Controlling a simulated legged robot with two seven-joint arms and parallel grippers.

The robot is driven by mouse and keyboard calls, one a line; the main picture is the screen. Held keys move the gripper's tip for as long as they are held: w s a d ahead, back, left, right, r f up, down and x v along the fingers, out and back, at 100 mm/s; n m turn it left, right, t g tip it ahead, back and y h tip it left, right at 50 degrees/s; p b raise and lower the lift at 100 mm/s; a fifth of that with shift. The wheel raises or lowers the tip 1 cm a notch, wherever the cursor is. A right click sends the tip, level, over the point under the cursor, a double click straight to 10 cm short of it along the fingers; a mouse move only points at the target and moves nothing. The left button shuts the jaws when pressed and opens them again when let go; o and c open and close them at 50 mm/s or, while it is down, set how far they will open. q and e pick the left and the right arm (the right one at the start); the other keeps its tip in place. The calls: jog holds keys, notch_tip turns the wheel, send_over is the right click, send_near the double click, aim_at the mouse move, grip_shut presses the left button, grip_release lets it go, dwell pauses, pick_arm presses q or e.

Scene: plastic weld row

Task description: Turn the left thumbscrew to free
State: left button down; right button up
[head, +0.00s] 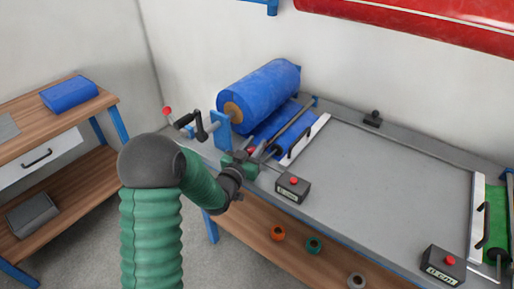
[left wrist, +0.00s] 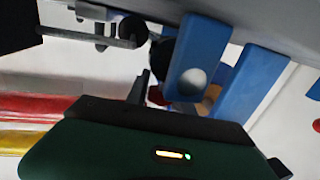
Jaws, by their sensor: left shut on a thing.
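My left gripper (head: 249,155) is at the near left corner of the grey bench, by the end of the roller bar beneath the blue film roll (head: 262,92). It is shut on the left thumbscrew, which is mostly hidden by the gripper; a small red part (head: 251,150) shows at the fingers. In the left wrist view the dark green gripper body (left wrist: 150,150) fills the bottom, with a dark finger (left wrist: 139,88) beside a small red part (left wrist: 155,95). My right gripper is not in view.
A black box with a red button (head: 292,188) sits just right of my gripper, another (head: 442,266) farther right. A green sheet (head: 496,214) is at the right end. The bench middle is clear.

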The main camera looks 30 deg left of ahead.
pick_arm(q)
jog(key=n+y, duration=0.1)
jog(key=n+y+b, duration=0.1)
jog(key=y, duration=0.1)
jog(key=shift+a+g+y, duration=0.2)
jog(key=shift+g+y, duration=0.1)
jog(key=shift+g, duration=0.1)
jog(key=shift+s+a+n+g+y, duration=0.15)
jog(key=shift+n+g+y, duration=0.15)
jog(key=shift+n+y, duration=0.4)
jog(key=shift+a+n+g+y, duration=0.15)
jog(key=shift+n+g+y, duration=0.15)
jog(key=shift+n+y, duration=0.35)
jog(key=shift+y, duration=0.25)
jog(key=c, duration=1.1)
grip_release()
